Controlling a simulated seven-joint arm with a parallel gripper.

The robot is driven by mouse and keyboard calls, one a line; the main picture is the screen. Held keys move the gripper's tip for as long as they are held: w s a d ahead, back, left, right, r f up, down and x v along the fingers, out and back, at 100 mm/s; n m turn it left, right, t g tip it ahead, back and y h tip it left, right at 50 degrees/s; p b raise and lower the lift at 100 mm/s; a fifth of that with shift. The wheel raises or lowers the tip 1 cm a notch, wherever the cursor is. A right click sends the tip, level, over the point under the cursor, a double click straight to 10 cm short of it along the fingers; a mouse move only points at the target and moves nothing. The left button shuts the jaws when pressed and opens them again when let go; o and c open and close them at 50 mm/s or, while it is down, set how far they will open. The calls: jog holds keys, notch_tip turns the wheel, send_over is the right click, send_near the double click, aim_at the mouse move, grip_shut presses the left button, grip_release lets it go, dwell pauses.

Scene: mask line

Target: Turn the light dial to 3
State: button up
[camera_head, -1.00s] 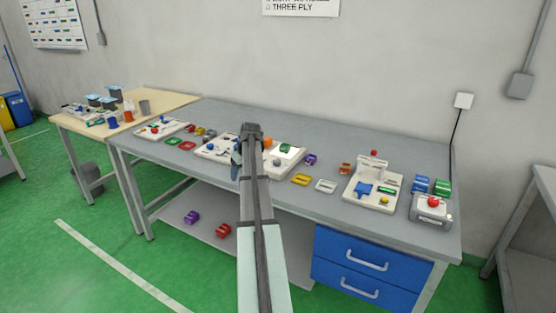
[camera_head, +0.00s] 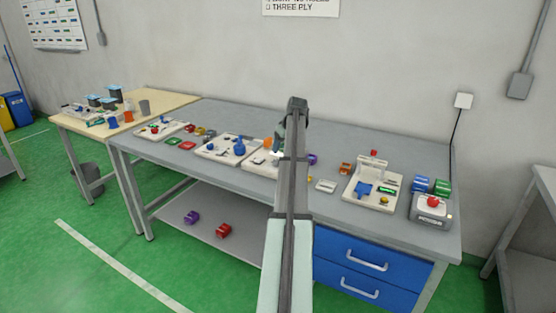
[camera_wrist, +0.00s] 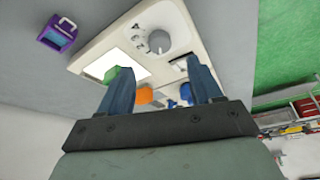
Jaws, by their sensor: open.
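The light dial (camera_wrist: 159,42) is a round grey knob on a cream panel (camera_wrist: 112,42) in the wrist view. In the head view my arm hides most of this panel (camera_head: 256,166) and the dial.
A purple block (camera_wrist: 58,34) lies beside the panel. An orange object (camera_wrist: 145,95) and blue parts show beyond the fingers. On the bench (camera_head: 216,112), another board (camera_head: 217,150) stands left, and a board (camera_head: 368,190) and a box with a red button (camera_head: 432,205) stand right.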

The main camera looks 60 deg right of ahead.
aim_at(277, 161)
jog(key=x, duration=0.8)
jog(key=shift+f, duration=0.2)
jog(key=shift+c, duration=0.3)
jog(key=c, duration=1)
